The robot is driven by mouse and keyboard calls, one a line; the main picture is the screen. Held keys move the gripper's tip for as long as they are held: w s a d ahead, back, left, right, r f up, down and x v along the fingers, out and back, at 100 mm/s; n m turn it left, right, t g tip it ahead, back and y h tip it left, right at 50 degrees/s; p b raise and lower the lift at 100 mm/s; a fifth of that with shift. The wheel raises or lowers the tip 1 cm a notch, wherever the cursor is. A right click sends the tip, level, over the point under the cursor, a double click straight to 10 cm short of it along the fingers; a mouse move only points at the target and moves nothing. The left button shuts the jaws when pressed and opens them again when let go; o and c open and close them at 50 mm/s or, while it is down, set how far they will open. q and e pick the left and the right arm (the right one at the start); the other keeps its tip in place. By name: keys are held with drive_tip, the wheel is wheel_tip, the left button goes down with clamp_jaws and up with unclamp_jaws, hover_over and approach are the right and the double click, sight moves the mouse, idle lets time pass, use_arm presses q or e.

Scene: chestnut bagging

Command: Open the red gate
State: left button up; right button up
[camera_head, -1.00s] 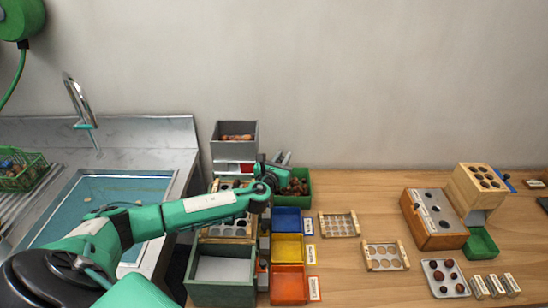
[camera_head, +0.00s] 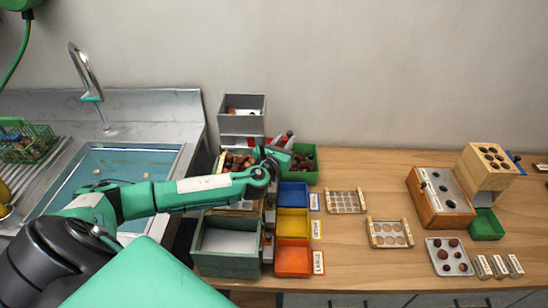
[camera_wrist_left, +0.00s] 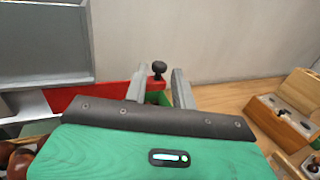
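The red gate (camera_head: 273,142) is a flat red slide under the grey hopper (camera_head: 242,128), sticking out at the hopper's right side. In the left wrist view the red gate (camera_wrist_left: 95,98) runs as a red bar with a black knob (camera_wrist_left: 158,69) at its right end. My left gripper (camera_head: 286,138) is at that end. In the wrist view its two grey fingers (camera_wrist_left: 161,88) are apart, with the knob showing between them and touching neither visibly. A few chestnuts remain in the hopper, and a pile (camera_head: 237,161) lies below it. My right gripper is not in view.
A green bin (camera_head: 312,176) of chestnuts stands right of the hopper. Blue (camera_head: 293,194), yellow (camera_head: 293,222) and orange (camera_head: 293,258) trays line up in front. A sink (camera_head: 122,170) is at left.

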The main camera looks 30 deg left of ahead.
use_arm(q)
drive_tip(key=shift+s+d+b, duration=0.25)
drive_tip(key=shift+s, duration=1.25)
drive_tip(key=shift+s+d+b, duration=0.25)
drive_tip(key=shift+s+b, duration=0.05)
drive_tip(key=shift+s, duration=1.15)
drive_tip(key=shift+s+d+b, duration=0.25)
drive_tip(key=shift+s, duration=1.25)
